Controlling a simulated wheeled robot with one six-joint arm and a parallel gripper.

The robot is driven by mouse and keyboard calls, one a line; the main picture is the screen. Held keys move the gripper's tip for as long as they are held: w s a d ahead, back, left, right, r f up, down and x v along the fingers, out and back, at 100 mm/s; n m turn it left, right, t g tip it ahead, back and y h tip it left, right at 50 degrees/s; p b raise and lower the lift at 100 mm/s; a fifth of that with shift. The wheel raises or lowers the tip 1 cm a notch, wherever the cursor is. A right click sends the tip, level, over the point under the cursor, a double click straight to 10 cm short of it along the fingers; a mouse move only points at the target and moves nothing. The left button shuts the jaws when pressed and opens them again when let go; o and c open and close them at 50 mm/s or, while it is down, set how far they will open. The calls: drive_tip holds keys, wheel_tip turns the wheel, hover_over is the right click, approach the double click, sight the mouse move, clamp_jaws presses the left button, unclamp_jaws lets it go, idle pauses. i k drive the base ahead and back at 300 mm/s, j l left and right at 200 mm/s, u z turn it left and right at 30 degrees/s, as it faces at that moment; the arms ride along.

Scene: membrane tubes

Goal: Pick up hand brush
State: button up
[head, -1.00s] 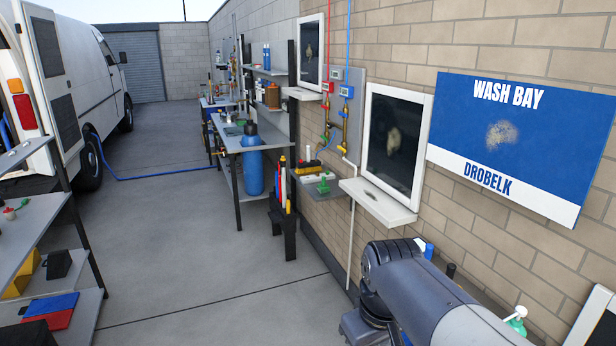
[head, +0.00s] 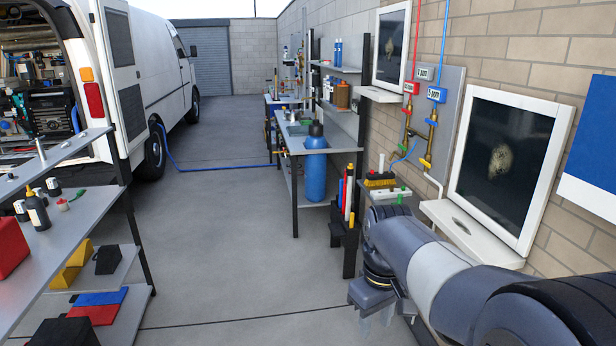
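A hand brush (head: 380,181), yellow with dark brown bristles on top, appears on a small grey wall shelf below the pipes and valves, right of centre. My gripper (head: 376,316) hangs from the end of my arm in the lower right, pointing down. It is nearer to me than the brush and apart from it, lower in the picture. Its fingers are pale and faint against the floor, so their opening is unclear. Nothing is seen held in it.
A workbench (head: 306,143) with a blue gas cylinder (head: 315,165) beyond the shelf lines the right wall. A black rack (head: 346,235) holds coloured sticks. A white window ledge (head: 470,232) juts out near my arm. Shelving (head: 75,245) stands left; the floor between is open.

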sight(380, 178)
drive_tip(key=i, duration=1.7)
drive_tip(key=i+j+z, duration=0.15)
drive_tip(key=i+z, duration=0.15)
drive_tip(key=i, duration=0.25)
drive_tip(key=i+j+z, duration=0.35)
drive_tip(key=i, duration=0.2)
drive_tip(key=i+j+z, duration=1.05)
drive_tip(key=j+z, duration=0.15)
drive_tip(key=j, duration=0.15)
drive_tip(key=i+j+z, duration=0.15)
drive_tip(key=j+z, duration=0.15)
drive_tip(key=j, duration=0.15)
